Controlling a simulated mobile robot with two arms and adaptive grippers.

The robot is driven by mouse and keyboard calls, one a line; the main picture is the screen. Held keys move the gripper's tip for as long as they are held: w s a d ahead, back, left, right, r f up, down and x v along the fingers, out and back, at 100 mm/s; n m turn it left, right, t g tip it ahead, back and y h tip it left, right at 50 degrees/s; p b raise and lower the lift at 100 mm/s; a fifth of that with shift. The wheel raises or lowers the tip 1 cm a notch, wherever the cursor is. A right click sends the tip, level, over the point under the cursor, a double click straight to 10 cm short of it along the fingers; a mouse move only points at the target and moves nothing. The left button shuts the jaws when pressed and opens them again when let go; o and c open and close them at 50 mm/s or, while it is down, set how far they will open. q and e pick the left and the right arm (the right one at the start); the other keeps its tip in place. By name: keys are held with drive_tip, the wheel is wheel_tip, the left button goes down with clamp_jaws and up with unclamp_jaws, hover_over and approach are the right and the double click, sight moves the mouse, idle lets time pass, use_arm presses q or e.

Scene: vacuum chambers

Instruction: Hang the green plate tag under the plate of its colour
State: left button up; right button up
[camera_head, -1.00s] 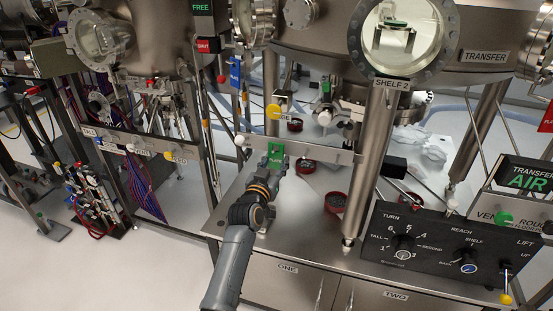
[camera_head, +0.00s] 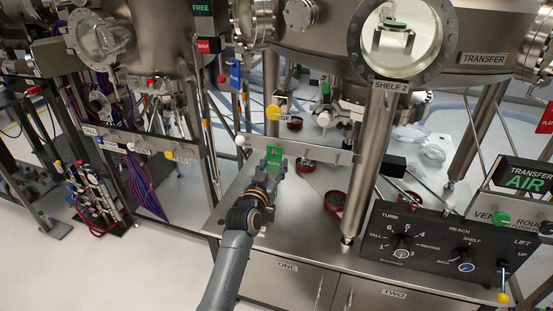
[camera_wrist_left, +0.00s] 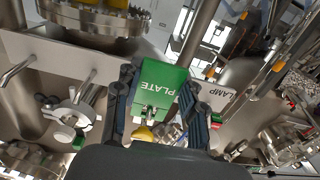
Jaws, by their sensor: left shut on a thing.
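The green plate tag (camera_head: 274,155), lettered PLATE, is held in my left gripper (camera_head: 272,166), which is shut on it. It is in front of the metal rail (camera_head: 315,154) below the chamber. In the left wrist view the tag (camera_wrist_left: 160,85) sits between the two dark fingers (camera_wrist_left: 158,105), with the rail (camera_wrist_left: 60,58) behind it. Pegs (camera_wrist_left: 86,84) stick out from the rail to the left of the tag. I cannot tell whether the tag touches the rail. A green item (camera_head: 397,23) shows inside the round window above SHELF 2. My right gripper is not in view.
A blue tag (camera_head: 235,75) hangs at the upper left, and a red one (camera_head: 545,122) at the right edge. A control panel (camera_head: 435,248) with knobs stands at the lower right. A steel column (camera_head: 368,165) stands right of the gripper. Red-rimmed round parts (camera_head: 334,201) lie on the bench.

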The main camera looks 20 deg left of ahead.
use_arm(q)
drive_tip(key=shift+s+r, duration=0.1)
drive_tip(key=shift+s, duration=0.15)
drive_tip(key=shift+s+r+p, duration=0.2)
drive_tip(key=shift+s+p, duration=0.75)
drive_tip(key=shift+p, duration=0.05)
drive_tip(key=shift+s+a+p, duration=0.1)
drive_tip(key=shift+s+p, duration=0.55)
drive_tip(key=shift+s, duration=0.15)
drive_tip(key=p, duration=0.3)
approach(274, 163)
drive_tip(key=shift+w+f, duration=0.2)
drive_tip(key=shift+a, duration=0.1)
idle(0.4)
